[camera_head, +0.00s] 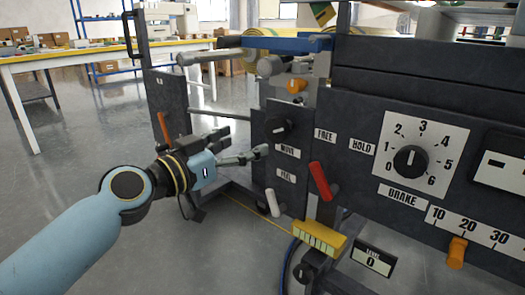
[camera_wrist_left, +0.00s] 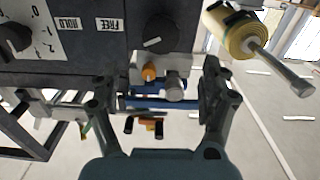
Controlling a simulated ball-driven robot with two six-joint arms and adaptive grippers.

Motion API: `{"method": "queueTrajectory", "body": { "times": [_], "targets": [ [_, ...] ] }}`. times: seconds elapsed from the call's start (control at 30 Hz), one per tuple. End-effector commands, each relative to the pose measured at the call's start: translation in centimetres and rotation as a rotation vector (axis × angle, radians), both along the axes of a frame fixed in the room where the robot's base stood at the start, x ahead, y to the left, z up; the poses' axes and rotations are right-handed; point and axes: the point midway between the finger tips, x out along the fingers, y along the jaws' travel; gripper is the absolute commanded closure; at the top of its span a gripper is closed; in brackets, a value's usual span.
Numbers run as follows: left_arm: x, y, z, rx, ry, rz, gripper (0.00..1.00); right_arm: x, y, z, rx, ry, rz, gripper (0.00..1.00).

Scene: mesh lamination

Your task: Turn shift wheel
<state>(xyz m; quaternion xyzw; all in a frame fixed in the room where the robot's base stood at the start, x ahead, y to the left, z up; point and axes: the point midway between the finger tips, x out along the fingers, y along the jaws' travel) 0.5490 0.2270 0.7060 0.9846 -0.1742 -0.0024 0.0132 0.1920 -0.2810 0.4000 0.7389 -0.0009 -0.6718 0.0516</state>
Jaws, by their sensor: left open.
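A small round black knob (camera_head: 278,128) sits on the dark machine panel above the MOVE label; I cannot tell for sure that it is the shift wheel. It also shows in the left wrist view (camera_wrist_left: 160,33), with a white mark on its face. A larger black knob (camera_head: 410,160) sits on a white dial numbered 0 to 6 above the BRAKE label. My left gripper (camera_head: 242,141) is open and empty, just left of and a little below the small knob. In the left wrist view its two fingers (camera_wrist_left: 158,78) stand wide apart, with the knob above the gap. My right gripper is out of view.
A red lever (camera_head: 320,181), a white lever (camera_head: 272,202) and a yellow block (camera_head: 319,241) stick out below the knob. An orange-red handle (camera_head: 162,127) is on the left panel.

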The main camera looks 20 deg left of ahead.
Motion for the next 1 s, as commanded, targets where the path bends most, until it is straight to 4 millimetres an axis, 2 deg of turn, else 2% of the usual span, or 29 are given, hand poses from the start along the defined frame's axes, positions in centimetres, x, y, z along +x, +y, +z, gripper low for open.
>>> {"method": "queueTrajectory", "body": {
  "times": [0.03, 0.07, 0.27, 0.5, 0.7, 1.0],
  "targets": [
    [0.2, 0.1, -0.9, 0.003, 0.003, 0.0, 0.21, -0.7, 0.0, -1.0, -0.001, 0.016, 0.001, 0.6],
    [0.3, 0.1, -1.0, 0.004, 0.001, 0.0, 0.21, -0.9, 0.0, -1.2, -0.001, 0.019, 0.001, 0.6],
    [2.2, -0.4, -0.5, 0.002, -0.006, 0.003, 0.21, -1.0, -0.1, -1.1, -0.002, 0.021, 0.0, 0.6],
    [6.7, -2.1, -0.7, 0.002, -0.004, 0.002, 0.21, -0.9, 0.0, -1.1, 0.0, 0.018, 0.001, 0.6],
    [9.6, -3.1, -0.8, 0.002, -0.002, 0.002, 0.21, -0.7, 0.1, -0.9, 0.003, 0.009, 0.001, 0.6],
    [10.7, -3.6, -0.8, 0.006, -0.002, 0.002, 0.21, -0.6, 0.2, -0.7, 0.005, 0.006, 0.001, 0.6]
  ]
}}
